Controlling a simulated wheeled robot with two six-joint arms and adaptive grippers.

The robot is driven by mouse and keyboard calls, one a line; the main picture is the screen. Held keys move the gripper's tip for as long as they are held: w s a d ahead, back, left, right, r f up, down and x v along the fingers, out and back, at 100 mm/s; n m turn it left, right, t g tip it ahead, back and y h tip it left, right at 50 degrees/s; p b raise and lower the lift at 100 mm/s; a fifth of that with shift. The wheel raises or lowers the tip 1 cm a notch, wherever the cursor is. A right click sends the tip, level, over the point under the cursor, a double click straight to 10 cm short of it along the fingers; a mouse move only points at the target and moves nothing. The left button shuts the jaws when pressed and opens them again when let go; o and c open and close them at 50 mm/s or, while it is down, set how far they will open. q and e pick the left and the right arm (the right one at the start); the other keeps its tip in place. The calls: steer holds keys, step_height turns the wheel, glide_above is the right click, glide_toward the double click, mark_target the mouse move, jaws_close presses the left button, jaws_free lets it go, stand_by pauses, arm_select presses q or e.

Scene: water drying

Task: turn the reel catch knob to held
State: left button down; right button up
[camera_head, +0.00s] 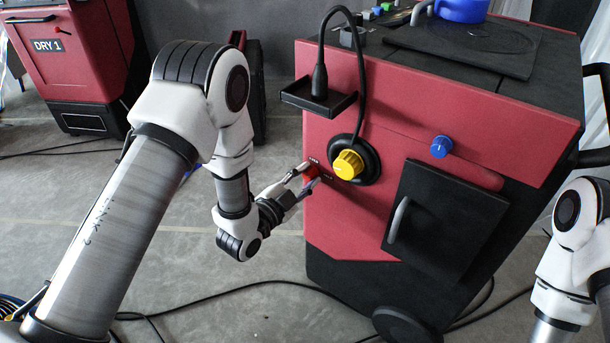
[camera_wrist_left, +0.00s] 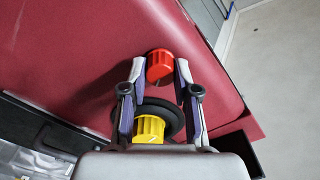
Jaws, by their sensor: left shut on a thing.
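A small red knob (camera_head: 311,173) sits on the red front panel of the machine, left of a yellow knob (camera_head: 348,164). Small white lettering beside it is too small to read, so I cannot tell which setting it points to. My left gripper (camera_head: 307,174) is shut on the red knob. In the left wrist view, the red knob (camera_wrist_left: 159,66) is between the two fingertips of my left gripper (camera_wrist_left: 160,72), and the yellow knob (camera_wrist_left: 149,129) shows nearer the wrist. The fingers partly hide the red knob in the head view. My right gripper is out of view.
A black cable runs from a small black tray (camera_head: 318,98) to the yellow knob's round base. A blue knob (camera_head: 441,146) and a black door (camera_head: 446,218) with a grey handle are to the right. Cables (camera_head: 230,292) lie on the floor. Another red machine (camera_head: 75,60) stands behind.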

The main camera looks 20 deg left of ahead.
arm_select(q)
steer(key=m, duration=0.6)
steer(key=shift+f, duration=0.1)
stand_by(0.4)
steer(key=c, duration=0.9)
jaws_free()
steer(key=shift+o, duration=0.2)
steer(key=v, duration=1.2)
steer(key=shift+f, duration=0.1)
